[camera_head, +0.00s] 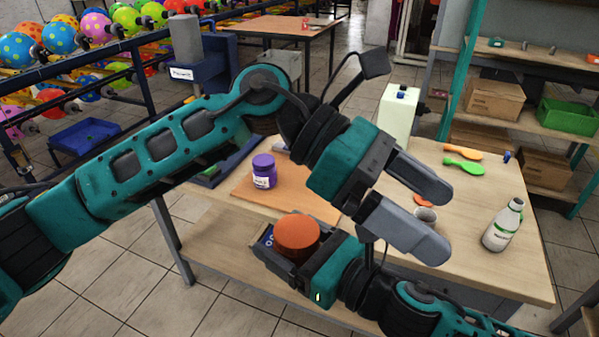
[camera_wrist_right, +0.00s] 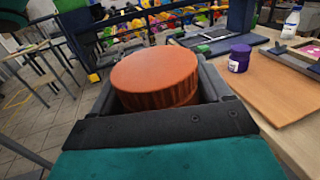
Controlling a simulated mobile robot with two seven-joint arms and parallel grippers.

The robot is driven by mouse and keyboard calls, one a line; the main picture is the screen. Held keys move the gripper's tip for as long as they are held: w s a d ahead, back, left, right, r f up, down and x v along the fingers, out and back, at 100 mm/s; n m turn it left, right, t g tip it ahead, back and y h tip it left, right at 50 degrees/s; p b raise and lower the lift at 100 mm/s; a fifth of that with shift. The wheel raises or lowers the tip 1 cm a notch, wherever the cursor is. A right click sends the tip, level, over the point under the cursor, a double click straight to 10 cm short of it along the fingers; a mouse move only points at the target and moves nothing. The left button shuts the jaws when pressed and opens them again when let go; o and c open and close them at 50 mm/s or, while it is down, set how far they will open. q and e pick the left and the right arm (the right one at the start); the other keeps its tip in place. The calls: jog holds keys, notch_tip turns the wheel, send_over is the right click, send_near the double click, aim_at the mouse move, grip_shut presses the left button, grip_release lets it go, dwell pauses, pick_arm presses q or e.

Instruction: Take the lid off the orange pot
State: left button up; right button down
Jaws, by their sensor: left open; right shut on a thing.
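The orange pot shows its ribbed orange lid (camera_head: 297,232) on top, and the lid also shows in the right wrist view (camera_wrist_right: 157,78). A bit of dark label shows at the pot's left side in the head view. My right gripper (camera_head: 292,248) is shut on the pot, its fingers on either side, holding it near the table's front edge. The pot's lower body is mostly hidden. My left gripper (camera_head: 436,220) is open and empty, to the right of the lid and nearer the camera, pointing right.
A purple jar (camera_head: 264,172) stands on an orange-brown board (camera_head: 240,190). A white bottle (camera_head: 503,226) stands at the table's right. Orange and green spoon-like tools (camera_head: 463,165) lie farther back.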

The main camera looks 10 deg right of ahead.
pick_arm(q)
jog(key=w+a+f+m+t+y, duration=0.3)
jog(key=a+f+m+t+y, duration=0.1)
jog(key=y, duration=0.2)
jog(key=r+m+t+y, duration=0.1)
jog(key=r+t+y, duration=0.1)
jog(key=t+y, duration=0.2)
send_over(299, 228)
jog(key=shift+s+d+f, duration=0.1)
jog(key=shift+s+f, duration=0.1)
jog(key=shift+s, duration=0.05)
jog(key=shift+w+f+t+y, duration=0.1)
jog(key=shift+f+t+y, duration=0.05)
jog(key=shift+t+y, duration=0.15)
notch_tip(299, 228, down, 8)
jog(key=shift+r, duration=0.25)
jog(key=c, duration=1.1)
jog(key=n, duration=0.6)
jog(key=shift+w+r+n, duration=0.15)
jog(key=shift+w+n, duration=0.05)
jog(key=shift+n, duration=0.2)
jog(key=o, duration=1.2)
jog(key=shift+c, duration=0.2)
